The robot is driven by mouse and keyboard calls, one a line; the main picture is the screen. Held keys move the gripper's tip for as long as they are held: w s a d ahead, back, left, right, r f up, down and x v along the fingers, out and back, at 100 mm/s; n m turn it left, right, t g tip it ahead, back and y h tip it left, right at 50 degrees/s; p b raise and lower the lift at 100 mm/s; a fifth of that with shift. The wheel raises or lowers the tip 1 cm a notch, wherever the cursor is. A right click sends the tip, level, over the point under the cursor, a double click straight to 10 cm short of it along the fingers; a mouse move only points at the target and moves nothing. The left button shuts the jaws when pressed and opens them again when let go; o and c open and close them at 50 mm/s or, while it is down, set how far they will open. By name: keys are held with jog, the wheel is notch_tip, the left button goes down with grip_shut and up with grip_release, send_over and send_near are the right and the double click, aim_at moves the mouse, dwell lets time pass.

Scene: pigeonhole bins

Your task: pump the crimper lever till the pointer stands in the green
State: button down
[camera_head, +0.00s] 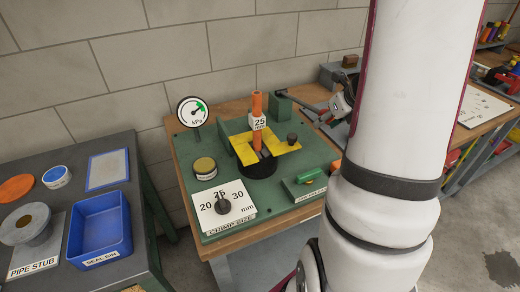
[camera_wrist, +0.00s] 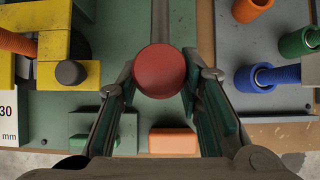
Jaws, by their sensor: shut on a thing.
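The crimper's lever (camera_head: 305,106) is a grey bar running right from a green post (camera_head: 280,105) at the back of the green base (camera_head: 238,156). Its round red knob (camera_wrist: 160,72) lies between the fingers of my gripper (camera_wrist: 162,90), which is shut on it. In the head view my gripper (camera_head: 340,106) is partly hidden by my arm. The kPa gauge (camera_head: 193,112) has a green band at upper right. Its pointer leans up and right towards that band; it is too small to tell whether it stands inside. An orange hose (camera_head: 257,106) stands upright in the yellow jaws (camera_head: 243,148).
The crimp size dial (camera_head: 222,206) sits at the base's front left. A labelled green control (camera_head: 304,178) is at front right. A blue bin (camera_head: 100,228) and pipe stub (camera_head: 25,228) are on the left table.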

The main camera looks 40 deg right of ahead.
jog(key=c, duration=1.4)
grip_release()
jog(key=shift+r, duration=0.4)
jog(key=shift+o, duration=0.9)
jog(key=shift+w+f, duration=0.1)
jog(key=shift+f, duration=0.05)
jog(key=p+v, duration=0.4)
jog(key=v, duration=0.2)
